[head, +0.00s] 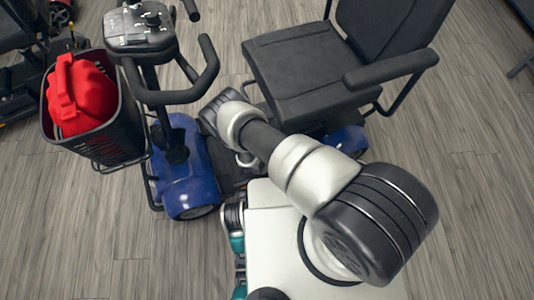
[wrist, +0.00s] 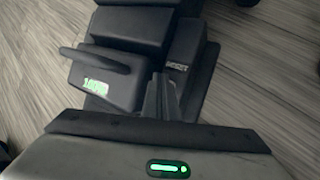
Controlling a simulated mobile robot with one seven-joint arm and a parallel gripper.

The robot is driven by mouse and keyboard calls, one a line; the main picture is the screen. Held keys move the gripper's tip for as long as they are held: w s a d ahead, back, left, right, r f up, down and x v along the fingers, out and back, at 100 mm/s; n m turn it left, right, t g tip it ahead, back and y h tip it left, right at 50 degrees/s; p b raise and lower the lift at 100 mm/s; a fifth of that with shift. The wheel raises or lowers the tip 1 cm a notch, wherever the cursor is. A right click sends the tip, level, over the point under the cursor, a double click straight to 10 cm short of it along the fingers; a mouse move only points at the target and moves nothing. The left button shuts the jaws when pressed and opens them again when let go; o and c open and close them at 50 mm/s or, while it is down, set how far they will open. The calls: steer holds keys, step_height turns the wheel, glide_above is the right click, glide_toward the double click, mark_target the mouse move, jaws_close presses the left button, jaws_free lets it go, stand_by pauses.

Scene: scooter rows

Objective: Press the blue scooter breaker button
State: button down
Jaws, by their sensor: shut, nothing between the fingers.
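The blue scooter (head: 185,175) stands left of centre in the head view, with black handlebars, a black seat (head: 295,75) and blue covers low at front and rear. In the wrist view, my gripper (wrist: 164,78) is shut and empty, its fingers pointing at dark box-shaped parts. One black box (wrist: 105,75) has a handle and a green-lit label. Beside it, a narrow dark part (wrist: 181,60) carries a small pale label that seems to read RESET. The fingertips appear close to that label; I cannot tell if they touch. No breaker button shows clearly. My arm hides the gripper in the head view.
A black basket (head: 100,140) holding a red bag (head: 82,95) hangs at the scooter's front. The armrest (head: 390,68) juts right from the seat. Another dark scooter (head: 25,85) stands at far left.

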step_height(320, 180, up, 5)
steer(key=p, duration=0.5)
stand_by(0.8)
